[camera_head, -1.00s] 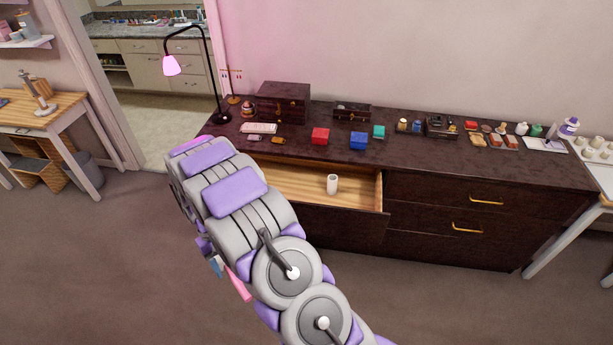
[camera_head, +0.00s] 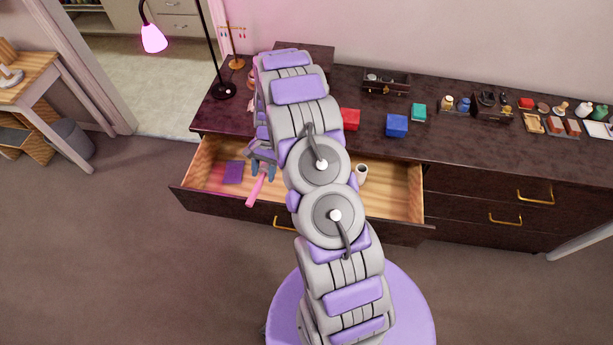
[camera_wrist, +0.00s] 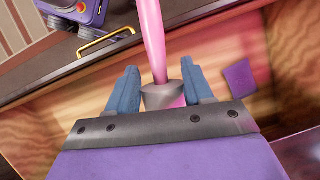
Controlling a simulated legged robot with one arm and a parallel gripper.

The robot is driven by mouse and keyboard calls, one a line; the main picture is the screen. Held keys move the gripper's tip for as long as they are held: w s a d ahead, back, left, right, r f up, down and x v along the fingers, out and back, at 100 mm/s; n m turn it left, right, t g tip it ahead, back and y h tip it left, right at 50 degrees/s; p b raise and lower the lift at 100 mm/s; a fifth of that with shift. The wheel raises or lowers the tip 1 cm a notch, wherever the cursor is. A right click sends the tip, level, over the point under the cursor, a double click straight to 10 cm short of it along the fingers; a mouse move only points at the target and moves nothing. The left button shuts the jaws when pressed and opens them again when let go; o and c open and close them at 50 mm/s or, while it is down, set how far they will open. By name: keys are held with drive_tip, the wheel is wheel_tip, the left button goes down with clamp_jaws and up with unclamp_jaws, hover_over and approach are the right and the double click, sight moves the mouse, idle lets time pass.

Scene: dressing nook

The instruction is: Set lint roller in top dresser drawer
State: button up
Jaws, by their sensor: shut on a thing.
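My gripper (camera_head: 263,166) is shut on the lint roller (camera_head: 256,191), whose pink handle sticks out toward the drawer front. In the wrist view the pink handle (camera_wrist: 152,35) rises from between the blue fingers (camera_wrist: 160,88); the roller end is mostly hidden. The top dresser drawer (camera_head: 215,204) is pulled open, with a light wood inside. The gripper and roller are over its left part; I cannot tell how high above the floor of the drawer.
In the drawer lie a flat purple item (camera_head: 233,172) at left and a white cylinder (camera_head: 361,174) right of my arm. The dresser top (camera_head: 455,140) holds a red box (camera_head: 350,119), a blue box (camera_head: 397,125) and other items. A lamp (camera_head: 153,38) stands at the left end.

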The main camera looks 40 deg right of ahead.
drive_tip(key=s+d+f+m+t, duration=0.25)
drive_tip(key=d+m, duration=0.25)
drive_tip(key=d, duration=0.3)
drive_tip(key=s+d+f+m+t+h+p, duration=0.1)
drive_tip(key=s+d+f+m, duration=0.15)
drive_tip(key=d+m, duration=0.4)
drive_tip(key=s+d+f+m+t, duration=0.1)
drive_tip(key=s+d+m+t, duration=0.2)
drive_tip(key=d, duration=0.6)
drive_tip(key=shift+m+g, duration=0.45)
drive_tip(key=shift+m, duration=0.3)
drive_tip(key=f+b, duration=0.1)
drive_tip(key=f, duration=0.6)
drive_tip(key=f+b, duration=0.1)
drive_tip(key=f, duration=0.5)
drive_tip(key=shift+s+d+f, duration=0.1)
drive_tip(key=shift+d+f, duration=0.1)
drive_tip(key=shift+f, duration=0.2)
drive_tip(key=shift+a+f+b, duration=0.35)
drive_tip(key=shift+f+b, duration=0.05)
drive_tip(key=f, duration=0.3)
drive_tip(key=shift+a, duration=0.35)
drive_tip(key=shift+d+f, duration=0.25)
drive_tip(key=shift+d, duration=0.3)
drive_tip(key=o, duration=1.2)
drive_tip(key=shift+a+r, duration=0.2)
drive_tip(key=shift+a, duration=0.2)
